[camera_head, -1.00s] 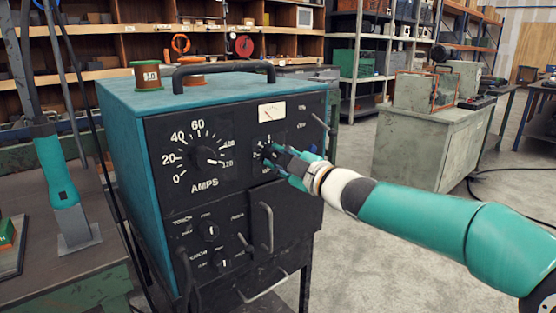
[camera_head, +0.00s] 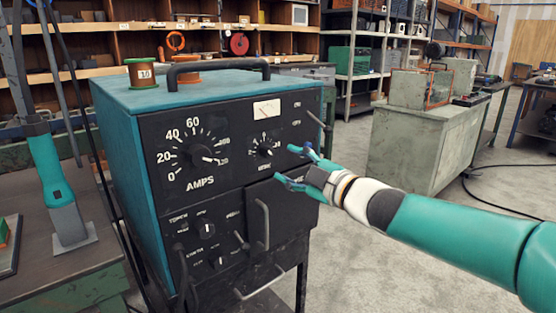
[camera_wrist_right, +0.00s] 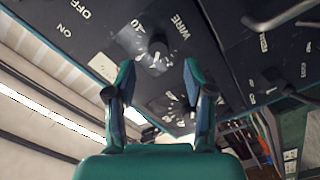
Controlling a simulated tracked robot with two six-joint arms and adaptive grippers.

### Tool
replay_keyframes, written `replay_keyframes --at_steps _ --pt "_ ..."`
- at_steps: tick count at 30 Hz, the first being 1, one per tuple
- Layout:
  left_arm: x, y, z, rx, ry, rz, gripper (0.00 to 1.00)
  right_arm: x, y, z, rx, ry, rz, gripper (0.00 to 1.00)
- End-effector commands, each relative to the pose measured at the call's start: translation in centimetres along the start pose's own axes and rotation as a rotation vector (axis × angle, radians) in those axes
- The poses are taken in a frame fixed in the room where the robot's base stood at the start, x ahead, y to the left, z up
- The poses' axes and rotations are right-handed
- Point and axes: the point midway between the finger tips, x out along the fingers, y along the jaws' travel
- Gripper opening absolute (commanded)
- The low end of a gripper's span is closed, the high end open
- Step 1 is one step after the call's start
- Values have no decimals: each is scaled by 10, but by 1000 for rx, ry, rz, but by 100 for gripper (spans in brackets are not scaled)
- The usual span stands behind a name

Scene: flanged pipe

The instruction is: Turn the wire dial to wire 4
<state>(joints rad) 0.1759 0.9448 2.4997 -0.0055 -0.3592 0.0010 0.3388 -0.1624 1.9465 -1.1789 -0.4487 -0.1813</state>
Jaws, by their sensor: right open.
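The wire dial (camera_head: 265,148) is a small black knob ringed by white marks, on the black front of a teal welding machine (camera_head: 118,170), right of the big amps dial (camera_head: 199,155). In the right wrist view the wire dial's knob (camera_wrist_right: 157,46) stands beyond the fingertips, next to the word WIRE. Its pointer is too small to read. My right gripper (camera_head: 288,163) is open and empty, to the right of the dial and apart from it. In the right wrist view my right gripper (camera_wrist_right: 158,70) has its two fingers spread, with the knob between their lines. My left gripper is not in view.
Smaller knobs (camera_head: 207,229) are lower on the panel. A grey cabinet (camera_head: 415,150) stands at the right, with open floor between.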

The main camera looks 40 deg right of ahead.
Motion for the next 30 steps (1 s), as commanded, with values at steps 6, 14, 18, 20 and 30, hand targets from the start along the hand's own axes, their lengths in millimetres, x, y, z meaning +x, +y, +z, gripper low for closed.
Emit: replay_keyframes --at_steps 6,14,18,20,30 --pt "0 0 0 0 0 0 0 -41 0 1 -2 -3 2 53" --pt "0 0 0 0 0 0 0 -59 -1 1 -1 -1 -2 53" --pt "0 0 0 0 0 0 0 -60 -2 1 -1 -1 -3 53" --pt "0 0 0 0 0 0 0 -60 -2 1 -1 -1 -2 53" --pt "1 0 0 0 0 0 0 -59 -1 1 0 -1 -2 53"
